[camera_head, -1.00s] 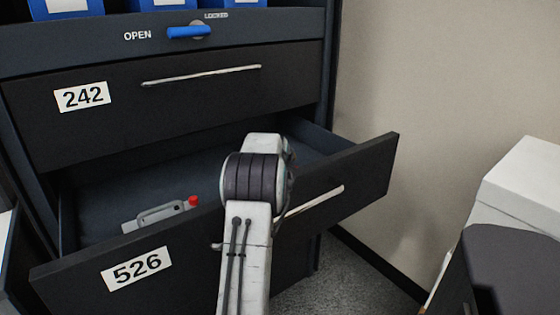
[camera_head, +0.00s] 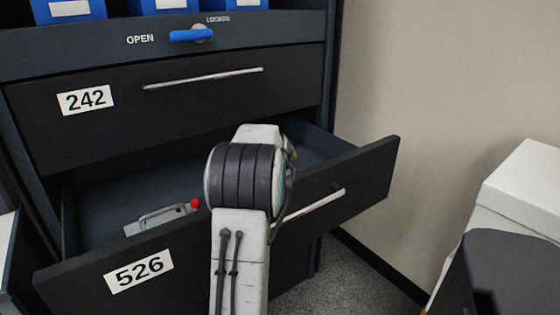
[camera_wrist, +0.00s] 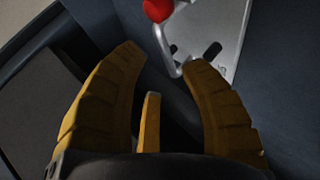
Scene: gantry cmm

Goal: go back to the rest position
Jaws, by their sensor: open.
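My gripper (camera_wrist: 165,65) shows in the wrist view with its yellow-brown fingers apart and nothing between them. In the head view it is hidden behind my own arm, which reaches over the open drawer. A grey metal part with a handle and a red knob (camera_head: 160,215) lies in the drawer labelled 526 (camera_head: 65,272). The part also shows in the wrist view (camera_wrist: 215,45), just beyond my fingertips, with its red knob at the top. I cannot tell from the wrist view whether a fingertip touches its handle.
Above is a shut drawer labelled 242 (camera_head: 205,110). A blue lever (camera_head: 191,35) sits between the OPEN and LOCKED marks. Blue bins (camera_head: 165,6) stand on top. A white box (camera_head: 525,195) and a dark rounded object (camera_head: 510,265) stand at the right. Carpet shows between.

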